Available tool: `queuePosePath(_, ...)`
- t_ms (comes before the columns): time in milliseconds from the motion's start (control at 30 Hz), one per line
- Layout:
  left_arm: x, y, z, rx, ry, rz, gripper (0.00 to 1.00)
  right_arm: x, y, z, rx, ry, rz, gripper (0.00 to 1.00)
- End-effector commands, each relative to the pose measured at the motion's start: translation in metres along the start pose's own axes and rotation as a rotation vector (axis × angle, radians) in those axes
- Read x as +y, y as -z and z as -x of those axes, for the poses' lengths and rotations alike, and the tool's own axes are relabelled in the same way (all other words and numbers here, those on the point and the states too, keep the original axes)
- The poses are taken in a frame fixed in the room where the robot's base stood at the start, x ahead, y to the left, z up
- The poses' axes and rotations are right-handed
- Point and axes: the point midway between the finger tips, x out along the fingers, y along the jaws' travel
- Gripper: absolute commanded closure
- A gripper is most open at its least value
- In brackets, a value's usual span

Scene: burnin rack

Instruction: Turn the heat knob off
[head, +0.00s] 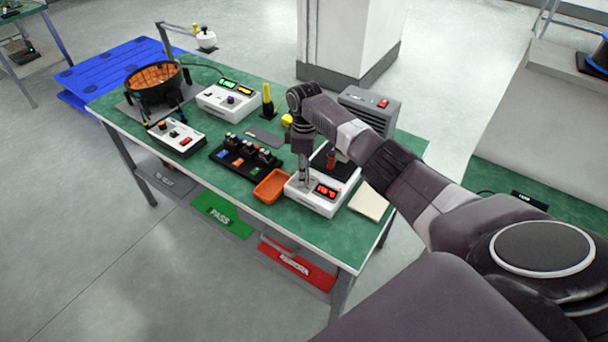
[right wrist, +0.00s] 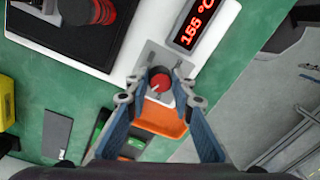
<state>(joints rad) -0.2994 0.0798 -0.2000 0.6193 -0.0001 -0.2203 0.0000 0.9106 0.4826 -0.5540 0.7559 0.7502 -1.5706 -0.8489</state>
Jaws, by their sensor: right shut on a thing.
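The heat knob (right wrist: 161,79) is red with a pale pointer mark. It sits on a light plate beside the lit red display (right wrist: 192,22), which reads 155 °C in the right wrist view. The white heater unit (head: 318,204) stands at the front right of the green table, and its red display (head: 326,190) faces the head. My right gripper (head: 304,184) points down over the left part of this unit. In the right wrist view its fingertips (right wrist: 159,82) are closed around the knob's sides. In the head view the gripper hides the knob. My left gripper is not in view.
An orange tray (head: 270,186) lies close left of the unit. A black rack (head: 245,158) with several parts, white boxes and a round orange-lined bowl (head: 153,78) stand farther left. A cream pad (head: 369,206) lies to the right. Green and red bins hang below the table's front edge.

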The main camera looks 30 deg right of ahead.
Motion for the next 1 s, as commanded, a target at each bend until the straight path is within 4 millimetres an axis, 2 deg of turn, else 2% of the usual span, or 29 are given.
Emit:
queuePosePath(600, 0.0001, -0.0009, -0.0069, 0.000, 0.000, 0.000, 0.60, 0.0018, 0.0008, 0.0007, -0.028, -0.003, 0.578, 1.00)
queuePosePath(1000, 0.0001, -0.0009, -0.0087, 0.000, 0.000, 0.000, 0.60, 0.0020, 0.0015, 0.0014, -0.041, -0.003, 0.854, 1.00)
